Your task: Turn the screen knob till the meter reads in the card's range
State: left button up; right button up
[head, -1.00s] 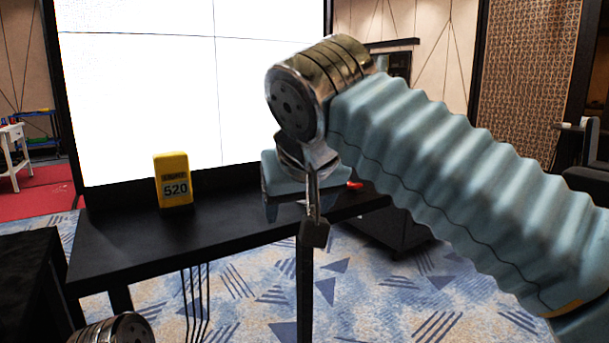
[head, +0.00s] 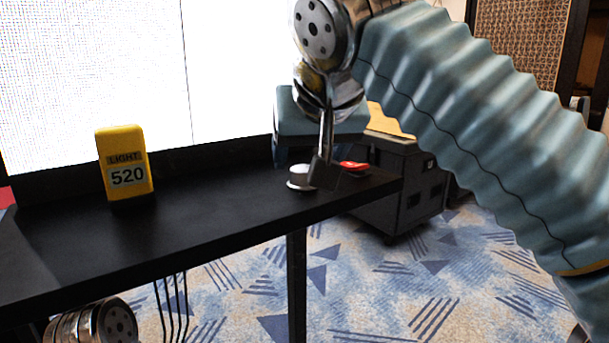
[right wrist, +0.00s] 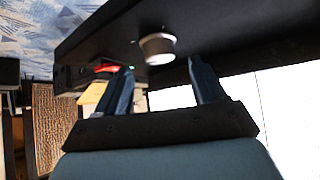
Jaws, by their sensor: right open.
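The yellow meter (head: 124,165) stands upright on the black desk in the head view; it reads LIGHT 520. The pale round knob (head: 299,178) is on the desk top near its right end, partly hidden by my right gripper. My right gripper (head: 325,174) is open and points down at the knob. In the right wrist view, the knob (right wrist: 157,48) shows in the gap between the two fingers (right wrist: 160,70), apart from both and a little beyond their tips. I cannot make out a card with a range. My left gripper is out of view.
The black desk (head: 215,215) is mostly clear between meter and knob. A red part (head: 354,165) lies close right of my right gripper. The bright video wall (head: 230,70) rises behind the desk. A dark cabinet (head: 410,195) stands behind its right end.

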aim_at(304, 168)
jog(key=shift+b+x, duration=0.3)
jog(key=shift+x, duration=1.65)
jog(key=c, duration=1)
jog(key=shift+c, duration=0.2)
